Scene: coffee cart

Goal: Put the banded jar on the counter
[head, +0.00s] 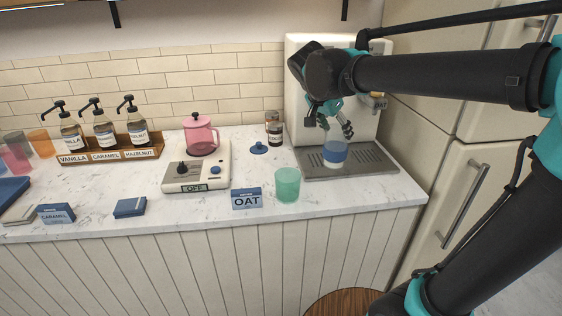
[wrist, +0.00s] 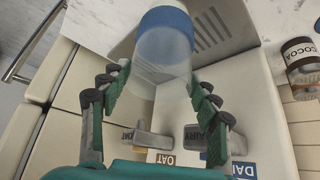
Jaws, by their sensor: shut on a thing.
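The banded jar (head: 335,152) is a translucent cup-like jar with a wide blue band. In the head view it is upright at the dispenser, over the grey drip tray (head: 375,162); I cannot tell whether its base touches the tray. My gripper (head: 336,127) reaches down to its top. In the wrist view the jar (wrist: 163,50) is between the two fingers of my gripper (wrist: 160,83), which is shut on it. The white marbled counter (head: 110,184) runs to the left of the tray.
A pink pitcher (head: 201,135) is on the hotplate (head: 197,175). A cocoa jar (head: 274,128) and blue lid (head: 259,149) are behind. Bare counter shows between hotplate and tray.

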